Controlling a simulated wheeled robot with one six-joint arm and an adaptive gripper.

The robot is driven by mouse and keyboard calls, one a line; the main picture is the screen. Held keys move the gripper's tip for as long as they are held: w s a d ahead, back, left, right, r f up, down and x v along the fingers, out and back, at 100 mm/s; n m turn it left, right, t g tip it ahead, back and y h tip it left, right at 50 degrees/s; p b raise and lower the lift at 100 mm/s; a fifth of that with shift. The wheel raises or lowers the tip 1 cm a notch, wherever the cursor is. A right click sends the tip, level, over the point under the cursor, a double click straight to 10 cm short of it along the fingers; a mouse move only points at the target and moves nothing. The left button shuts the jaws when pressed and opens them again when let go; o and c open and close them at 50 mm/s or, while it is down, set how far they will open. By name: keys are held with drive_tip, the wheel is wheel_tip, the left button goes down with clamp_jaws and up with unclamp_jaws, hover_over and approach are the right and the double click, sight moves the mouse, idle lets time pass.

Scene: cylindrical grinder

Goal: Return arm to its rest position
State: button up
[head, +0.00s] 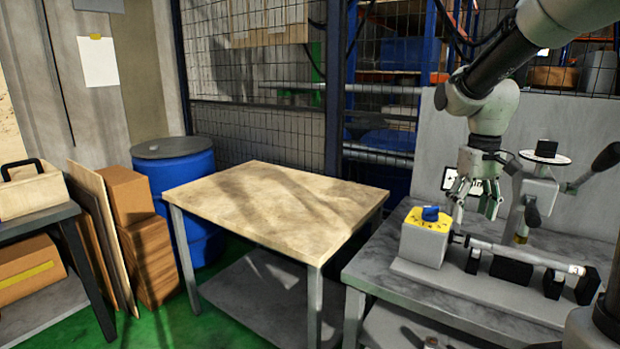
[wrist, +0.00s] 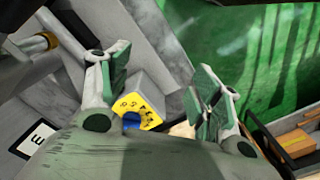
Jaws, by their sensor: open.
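My gripper (head: 474,205) hangs from the arm at the right of the head view, above the grey machine bench. Its fingers are spread apart with nothing between them; they also show in the wrist view (wrist: 158,85). Just below and left of it is a grey box with a yellow dial plate and a blue knob (head: 430,214). In the wrist view the yellow plate (wrist: 137,106) lies beyond the fingers, close to the left one. I cannot tell whether a finger touches the box.
A metal cylinder (head: 525,255) lies on black supports right of the dial box. A stand with a round white disc (head: 545,157) and black handles rises close right of my gripper. A bare wooden-topped table (head: 275,205) stands left; a blue barrel (head: 178,180) is behind it.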

drive_tip(key=s+r+t, duration=0.2)
drive_tip(key=s, duration=0.8)
drive_tip(key=s+r+m+t, duration=0.1)
drive_tip(key=s+r+t, duration=0.1)
drive_tip(key=s, duration=0.8)
drive_tip(key=shift+d+r+t, duration=0.25)
drive_tip(key=shift+r+t, duration=0.05)
drive_tip(key=shift+r, duration=0.1)
